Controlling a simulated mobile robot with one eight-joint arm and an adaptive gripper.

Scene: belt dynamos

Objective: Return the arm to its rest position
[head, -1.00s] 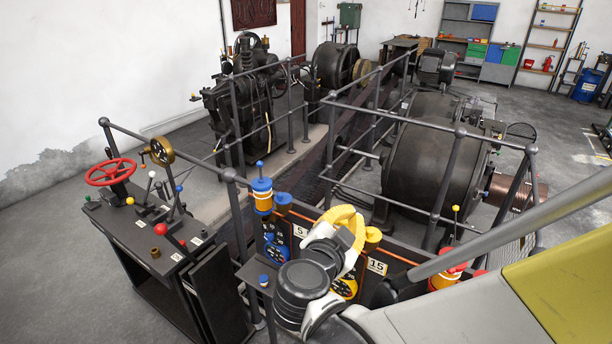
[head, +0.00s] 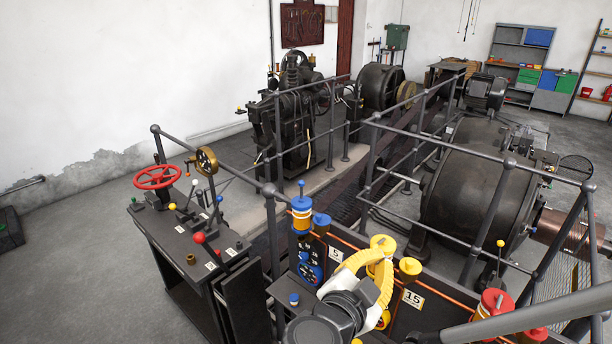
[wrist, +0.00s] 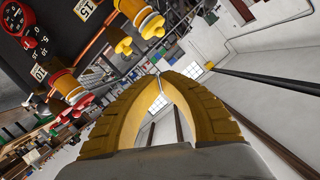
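My gripper (head: 366,262) has yellow ribbed fingers. In the head view it is at the lower middle, in front of the dark panel (head: 408,322) with the number plates, and it overlaps a yellow-topped fitting (head: 381,243). I cannot tell from this view whether they touch. In the wrist view the two fingers of my gripper (wrist: 161,78) curve together and meet at the tips, with nothing held between them. My arm is bent, and its dark wrist joint hides part of the panel.
A blue-topped fitting (head: 301,215) and a red-topped fitting (head: 494,303) stand along the panel. A control desk (head: 185,240) with a red handwheel (head: 157,177) is at left. Railings (head: 470,155) surround the dark machines behind. Open floor (head: 75,260) lies at far left.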

